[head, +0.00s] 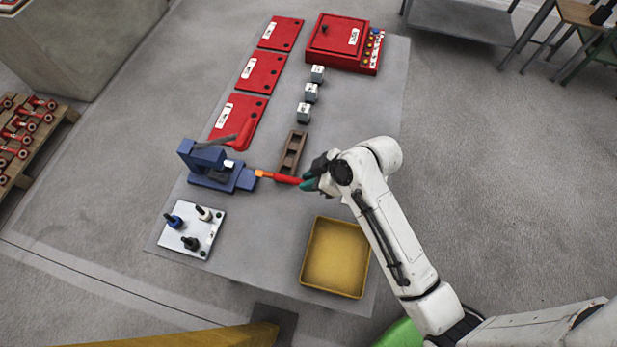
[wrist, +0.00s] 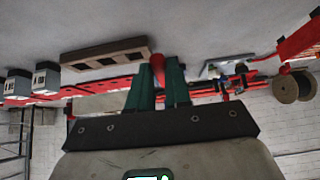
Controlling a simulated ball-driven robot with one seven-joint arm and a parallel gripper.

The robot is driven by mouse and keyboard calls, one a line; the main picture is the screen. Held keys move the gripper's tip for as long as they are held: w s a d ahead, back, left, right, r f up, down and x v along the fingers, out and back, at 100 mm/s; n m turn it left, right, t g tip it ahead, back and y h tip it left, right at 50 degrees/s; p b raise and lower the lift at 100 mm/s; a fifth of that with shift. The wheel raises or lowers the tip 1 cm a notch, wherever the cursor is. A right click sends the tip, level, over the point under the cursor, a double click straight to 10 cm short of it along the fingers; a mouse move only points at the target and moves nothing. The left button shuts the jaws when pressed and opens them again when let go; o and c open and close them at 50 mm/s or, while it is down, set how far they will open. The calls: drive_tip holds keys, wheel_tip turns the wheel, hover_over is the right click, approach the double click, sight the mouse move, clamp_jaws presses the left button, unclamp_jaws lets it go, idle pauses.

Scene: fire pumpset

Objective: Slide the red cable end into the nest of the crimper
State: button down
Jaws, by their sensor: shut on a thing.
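The blue crimper (head: 207,160) with a raised red handle (head: 243,137) stands on the left part of the grey table. My gripper (head: 309,182) is shut on the red cable (head: 286,179), right of the crimper. The cable lies roughly level and points left, with an orange end (head: 260,174) close by the crimper's right side. I cannot tell whether this end touches the crimper or enters its nest. In the wrist view the green fingers (wrist: 157,88) close around the red cable (wrist: 158,68); the crimper is not clear there.
A brown slotted block (head: 292,153) stands just behind the cable. A white plate (head: 190,230) with several dark and light pegs lies in front of the crimper. A yellow tray (head: 336,256) is at front right. Red panels (head: 261,73), small grey blocks (head: 311,92) and a red box (head: 340,42) are farther back.

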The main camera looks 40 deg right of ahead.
sight(290, 183)
drive_tip(key=shift+w+a+r+b+x, duration=0.15)
drive_tip(key=shift+b+x, duration=0.4)
drive_tip(key=shift+x, duration=0.55)
drive_tip(key=shift+w+a+r+b+x, duration=0.15)
drive_tip(key=shift+b+x, duration=0.45)
drive_tip(key=shift+x, duration=0.55)
drive_tip(key=shift+w+a+r+b+x, duration=0.15)
drive_tip(key=shift+b+x, duration=0.4)
drive_tip(key=shift+x, duration=0.55)
drive_tip(key=shift+w+a+f, duration=0.1)
drive_tip(key=shift+w+a, duration=0.3)
drive_tip(key=shift+w, duration=0.2)
drive_tip(key=shift+w+a, duration=0.15)
drive_tip(key=shift+w, duration=0.1)
drive_tip(key=shift+w+a, duration=0.2)
drive_tip(key=shift+w, duration=0.05)
drive_tip(key=shift+w+a+b, duration=0.25)
drive_tip(key=shift+w+a, duration=0.45)
drive_tip(key=shift+w, duration=0.25)
drive_tip(key=shift+w+a+b, duration=0.2)
drive_tip(key=shift+w+a, duration=0.45)
drive_tip(key=shift+w, duration=0.3)
drive_tip(key=c, duration=1)
unclamp_jaws()
